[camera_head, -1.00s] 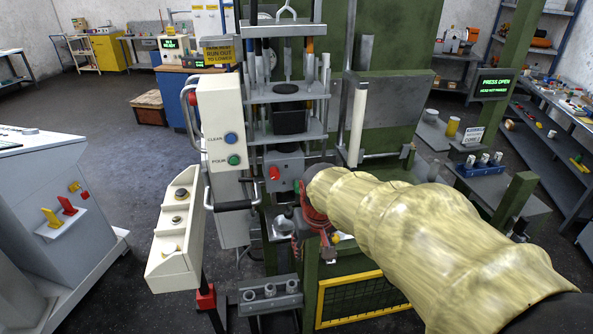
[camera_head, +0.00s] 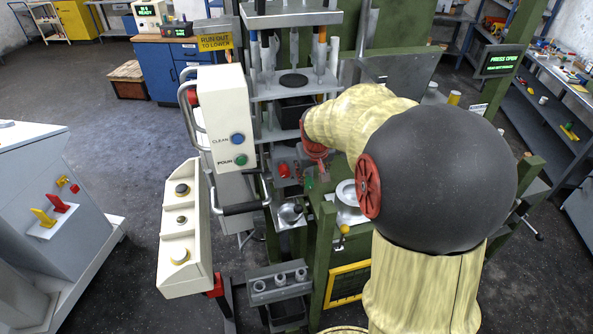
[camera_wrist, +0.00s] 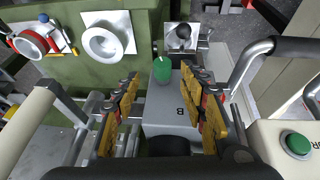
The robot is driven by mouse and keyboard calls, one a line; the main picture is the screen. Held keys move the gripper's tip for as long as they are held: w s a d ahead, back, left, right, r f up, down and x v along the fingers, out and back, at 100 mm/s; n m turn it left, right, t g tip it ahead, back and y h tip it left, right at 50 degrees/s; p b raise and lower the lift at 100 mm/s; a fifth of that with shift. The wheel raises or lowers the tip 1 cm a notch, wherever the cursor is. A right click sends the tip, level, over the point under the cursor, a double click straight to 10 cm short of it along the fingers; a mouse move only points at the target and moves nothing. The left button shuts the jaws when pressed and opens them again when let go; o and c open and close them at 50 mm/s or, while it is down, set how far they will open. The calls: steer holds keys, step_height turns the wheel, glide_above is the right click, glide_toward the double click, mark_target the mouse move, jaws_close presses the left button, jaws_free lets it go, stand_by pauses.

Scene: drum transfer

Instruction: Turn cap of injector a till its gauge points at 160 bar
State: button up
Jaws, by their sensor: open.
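In the wrist view my gripper (camera_wrist: 160,76) is open, with orange-padded fingers apart. A green rounded cap (camera_wrist: 163,70) shows between the fingertips; I cannot tell its depth from them. Near it is a grey block (camera_wrist: 170,100) marked "B". In the head view a red cap (camera_head: 283,170) sits on the press front, left of a small green part (camera_head: 309,181). No letter A and no readable gauge shows, so I cannot tell which cap is injector a's.
A white control box (camera_head: 222,125) with blue and green buttons and a black-gripped handle (camera_head: 245,208) stand close on the left. A grey rack (camera_head: 279,284) stands in front.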

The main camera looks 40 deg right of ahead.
mark_target(309, 181)
steer(key=x, duration=0.4)
steer(key=w+x, duration=0.1)
steer(key=x, duration=0.3)
steer(key=shift+r, duration=0.15)
steer(key=shift+c, duration=1)
jaws_close()
